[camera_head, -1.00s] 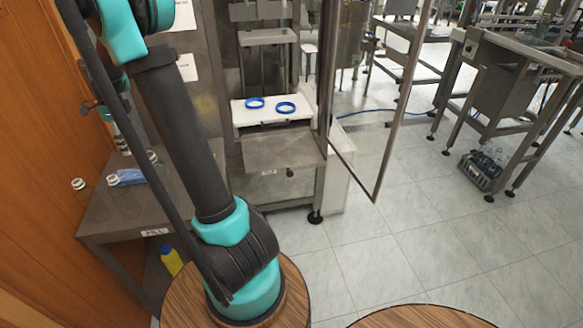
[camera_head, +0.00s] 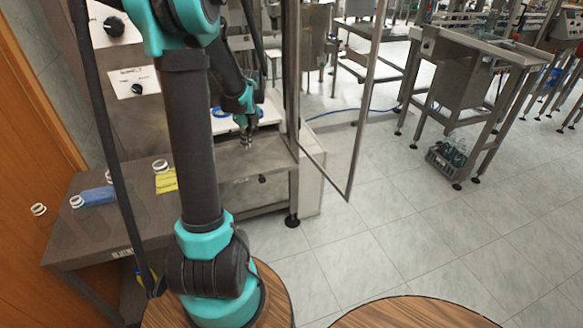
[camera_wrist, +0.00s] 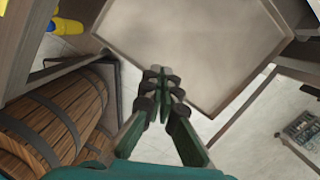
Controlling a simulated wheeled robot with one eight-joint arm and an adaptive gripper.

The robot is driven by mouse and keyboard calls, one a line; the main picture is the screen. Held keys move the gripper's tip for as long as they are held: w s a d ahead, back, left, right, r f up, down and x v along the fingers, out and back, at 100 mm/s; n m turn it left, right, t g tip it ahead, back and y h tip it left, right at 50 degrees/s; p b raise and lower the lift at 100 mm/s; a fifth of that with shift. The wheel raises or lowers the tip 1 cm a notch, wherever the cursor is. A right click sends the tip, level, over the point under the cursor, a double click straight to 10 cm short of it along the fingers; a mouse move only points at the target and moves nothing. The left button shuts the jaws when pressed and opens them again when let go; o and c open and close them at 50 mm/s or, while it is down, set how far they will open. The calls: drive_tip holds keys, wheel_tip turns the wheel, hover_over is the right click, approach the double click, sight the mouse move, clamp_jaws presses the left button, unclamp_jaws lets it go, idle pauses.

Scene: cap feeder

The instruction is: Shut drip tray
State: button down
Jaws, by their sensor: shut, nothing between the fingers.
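The drip tray (camera_head: 268,158) is a flat grey metal tray pulled out at the front of the machine, below a white plate. A small dark knob (camera_head: 262,180) is on the front beneath it. In the wrist view the tray (camera_wrist: 200,35) fills the upper middle as a tilted grey square with a thin rim. My gripper (camera_head: 246,143) is shut and empty over the tray, near its left part. In the wrist view my gripper (camera_wrist: 162,78) shows its fingertips together near the tray's closest corner. I cannot tell whether they touch it.
A glass door frame (camera_head: 347,190) stands open right of the tray. Wooden round tops (camera_head: 420,312) are in front.

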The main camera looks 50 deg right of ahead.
sight(272, 137)
drive_tip(key=s+d+f+m+h, duration=0.1)
drive_tip(key=s+d+m, duration=0.2)
drive_tip(key=s, duration=0.6)
drive_tip(key=s+d+f+m, duration=0.1)
drive_tip(key=s+d+m, duration=0.15)
drive_tip(key=s, duration=0.65)
drive_tip(key=w+d+f, duration=0.1)
drive_tip(key=f, duration=0.2)
drive_tip(key=w+d+f, duration=0.1)
drive_tip(key=f, duration=0.2)
drive_tip(key=w+d+f, duration=0.1)
drive_tip(key=f, duration=0.2)
drive_tip(key=shift+w+d+f, duration=0.3)
drive_tip(key=shift+w+f, duration=0.05)
drive_tip(key=shift+f, duration=0.05)
drive_tip(key=shift+w+d, duration=0.35)
drive_tip(key=shift+w, duration=0.15)
drive_tip(key=w+d, duration=0.4)
drive_tip(key=w, duration=0.3)
drive_tip(key=w+d, duration=0.5)
drive_tip(key=w, duration=0.2)
drive_tip(key=w+d, duration=0.5)
drive_tip(key=w, duration=0.3)
drive_tip(key=shift+d, duration=0.25)
drive_tip(key=shift+s, duration=0.1)
